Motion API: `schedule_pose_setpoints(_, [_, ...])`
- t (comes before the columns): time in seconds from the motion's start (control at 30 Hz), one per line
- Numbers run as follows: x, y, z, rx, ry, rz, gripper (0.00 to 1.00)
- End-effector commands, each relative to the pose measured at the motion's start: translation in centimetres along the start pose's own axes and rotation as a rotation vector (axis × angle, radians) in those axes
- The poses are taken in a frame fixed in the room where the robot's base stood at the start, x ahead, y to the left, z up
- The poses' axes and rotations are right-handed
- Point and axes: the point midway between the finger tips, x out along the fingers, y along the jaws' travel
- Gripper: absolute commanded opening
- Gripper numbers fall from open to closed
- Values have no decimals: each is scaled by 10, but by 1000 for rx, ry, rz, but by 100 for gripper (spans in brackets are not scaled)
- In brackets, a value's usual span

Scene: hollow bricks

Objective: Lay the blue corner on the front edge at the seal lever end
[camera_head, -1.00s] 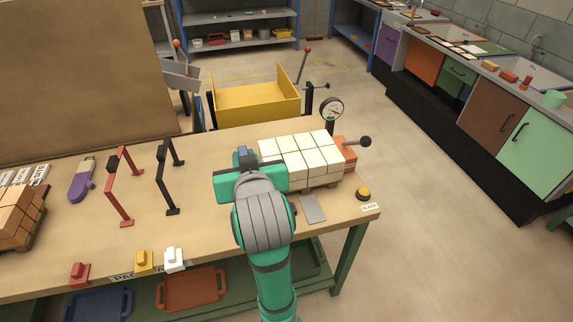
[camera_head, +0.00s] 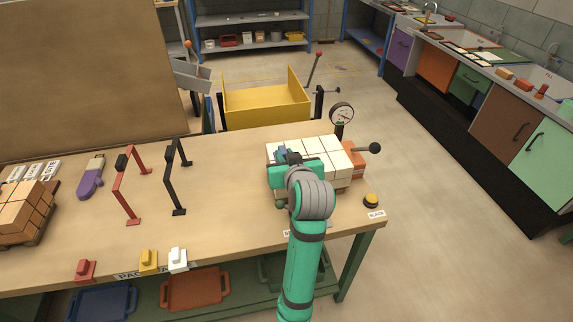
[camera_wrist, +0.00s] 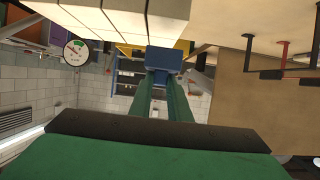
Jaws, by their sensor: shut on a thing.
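My gripper (camera_head: 286,160) is shut on the small blue corner (camera_wrist: 163,57), which shows between the green fingertips in the wrist view. In the head view the blue corner (camera_head: 281,152) is partly hidden by my gripper. The gripper is at the front left of the stack of white blocks (camera_head: 334,160), near its top. Whether the blue corner touches the stack cannot be told. A lever with a dark ball knob (camera_head: 375,149) sticks out at the right end of the stack, beside an orange block (camera_head: 353,160). My arm hides much of the front edge.
A dial gauge (camera_head: 341,115) stands behind the stack. A yellow button (camera_head: 371,200) is at the table's right corner. Black (camera_head: 174,180) and red (camera_head: 127,190) frames stand to the left. Bare tabletop (camera_head: 230,190) lies between the black frame and my gripper.

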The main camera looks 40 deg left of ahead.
Motion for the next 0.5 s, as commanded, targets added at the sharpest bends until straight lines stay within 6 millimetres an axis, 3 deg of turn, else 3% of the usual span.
schedule_pose_setpoints(0.5, [22, 6, 36, 0, 0, 0, 0])
